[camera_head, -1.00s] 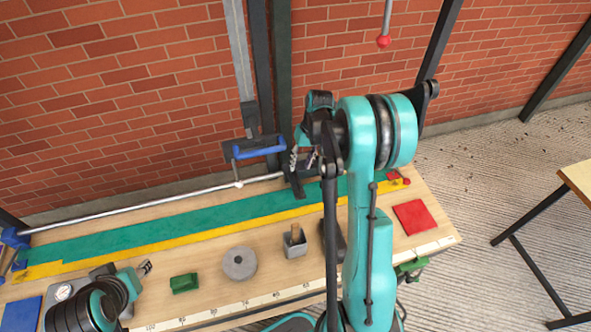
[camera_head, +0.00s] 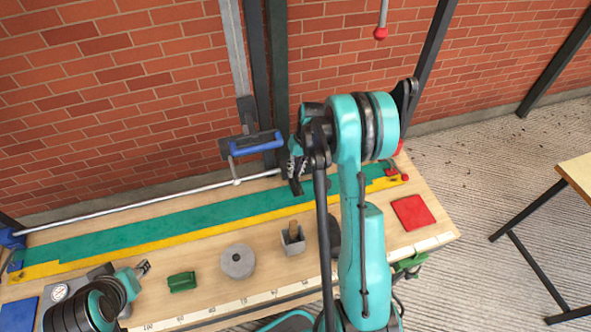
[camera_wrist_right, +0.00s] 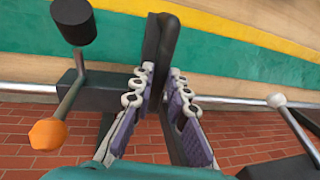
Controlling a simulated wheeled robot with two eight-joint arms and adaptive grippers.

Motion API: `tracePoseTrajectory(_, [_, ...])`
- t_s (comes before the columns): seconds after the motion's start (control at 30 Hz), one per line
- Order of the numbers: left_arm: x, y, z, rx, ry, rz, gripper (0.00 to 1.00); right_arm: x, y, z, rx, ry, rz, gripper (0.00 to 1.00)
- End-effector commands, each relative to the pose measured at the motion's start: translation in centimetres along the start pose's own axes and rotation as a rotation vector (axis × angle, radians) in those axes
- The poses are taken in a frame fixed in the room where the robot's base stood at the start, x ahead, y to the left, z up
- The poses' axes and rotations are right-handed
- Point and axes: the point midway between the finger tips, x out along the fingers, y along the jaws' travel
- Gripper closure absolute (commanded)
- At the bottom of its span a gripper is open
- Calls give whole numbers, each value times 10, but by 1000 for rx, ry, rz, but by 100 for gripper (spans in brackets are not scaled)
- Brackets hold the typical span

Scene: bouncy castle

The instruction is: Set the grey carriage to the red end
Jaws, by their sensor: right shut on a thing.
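The grey carriage (camera_head: 296,187) is a dark grey block on the silver rail (camera_head: 130,205) along the back of the bench. In the right wrist view the carriage (camera_wrist_right: 100,80) has a dark upright bar. My right gripper (camera_head: 294,165) is shut on that bar; its purple-padded fingers (camera_wrist_right: 160,72) lie on either side. The red end (camera_head: 398,148) is to the right, partly behind my right arm. The blue end (camera_head: 12,238) is at the far left. My left gripper (camera_head: 143,268) hangs low over the bench's left front; its finger gap is unclear.
A blue-handled fixture (camera_head: 255,143) with a round-knobbed lever stands just left of the carriage. An orange-knobbed rod (camera_wrist_right: 48,133) is close by in the wrist view. A green block (camera_head: 182,282), a grey disc (camera_head: 238,262) and a grey holder (camera_head: 293,241) stand in front.

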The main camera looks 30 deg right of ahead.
Motion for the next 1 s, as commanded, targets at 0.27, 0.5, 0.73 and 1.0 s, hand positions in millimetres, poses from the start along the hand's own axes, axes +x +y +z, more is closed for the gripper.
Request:
tracePoseTrajectory(0.27, [4, 0, 3, 0, 0, 0, 60, -4, 21, 0, 4, 0, 1, 100])
tracePoseTrajectory(0.5, [12, 0, 9, 0, 0, 0, 60, -14, 81, 0, 7, 1, 2, 100])
tracePoseTrajectory(0.73, [19, 0, 14, 0, 0, 0, 60, -28, 145, 1, 6, 0, 1, 100])
tracePoseTrajectory(1.0, [23, 0, 16, 0, 0, 0, 60, -38, 195, 0, 3, 1, 1, 100])
